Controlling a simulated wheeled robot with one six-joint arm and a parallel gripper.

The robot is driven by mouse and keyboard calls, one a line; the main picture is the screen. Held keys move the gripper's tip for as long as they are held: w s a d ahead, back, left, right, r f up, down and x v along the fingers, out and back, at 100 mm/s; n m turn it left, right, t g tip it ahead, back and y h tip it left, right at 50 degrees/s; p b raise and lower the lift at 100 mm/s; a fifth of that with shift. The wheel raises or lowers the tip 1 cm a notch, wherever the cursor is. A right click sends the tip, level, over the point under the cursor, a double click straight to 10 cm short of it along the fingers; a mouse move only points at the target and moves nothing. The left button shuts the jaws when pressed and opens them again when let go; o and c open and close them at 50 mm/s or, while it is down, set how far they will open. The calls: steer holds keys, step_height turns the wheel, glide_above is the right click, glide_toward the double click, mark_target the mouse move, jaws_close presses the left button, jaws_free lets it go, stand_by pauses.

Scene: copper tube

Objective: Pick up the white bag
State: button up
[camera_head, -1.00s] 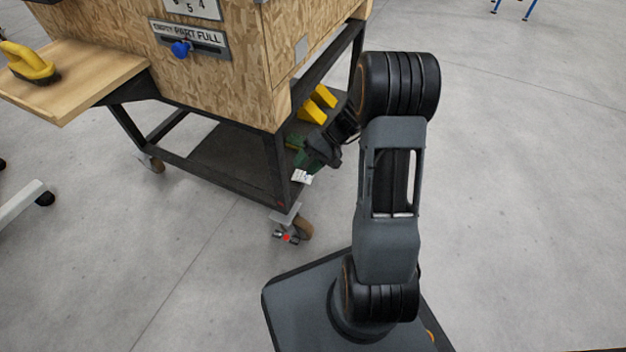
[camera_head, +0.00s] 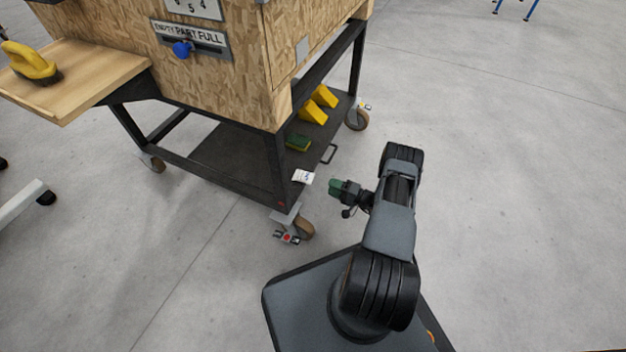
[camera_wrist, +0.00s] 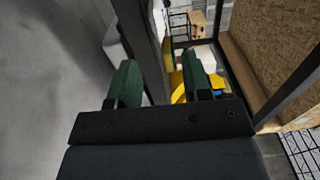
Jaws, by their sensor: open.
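A small white item with dark marks, which may be the white bag (camera_head: 303,176), lies at the near edge of the cart's dark lower shelf in the head view. My gripper (camera_head: 335,187) is to the right of it and apart from it, outside the shelf. In the wrist view, the green fingers of my gripper (camera_wrist: 160,78) are spread apart with nothing held between them. I cannot pick out the white bag for sure in the wrist view.
The cart's lower shelf (camera_head: 235,157) also holds yellow blocks (camera_head: 319,103) and a green-yellow sponge-like item (camera_head: 298,142). A wooden box (camera_head: 215,80) sits above it. A black cart leg (camera_head: 276,170) stands left of the white item. Open floor lies to the right.

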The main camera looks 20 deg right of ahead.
mark_target(312, 179)
steer(key=x, duration=0.6)
steer(key=shift+w+a+f, duration=0.1)
steer(key=shift+w+a, duration=0.05)
steer(key=shift+a, duration=0.15)
steer(key=shift+b+x, duration=0.55)
steer(key=shift+x, duration=0.45)
steer(key=c, duration=0.8)
steer(key=shift+o, duration=0.2)
step_height(312, 179, up, 3)
steer(key=shift+f+p, duration=0.15)
steer(key=shift+p, duration=0.75)
steer(key=s+d+r+p, duration=0.3)
steer(key=s+d+r, duration=0.2)
steer(key=s+d, duration=0.4)
steer(key=shift+s+d+p, duration=0.25)
steer(key=shift+s+p, duration=0.15)
steer(key=shift+s, duration=0.25)
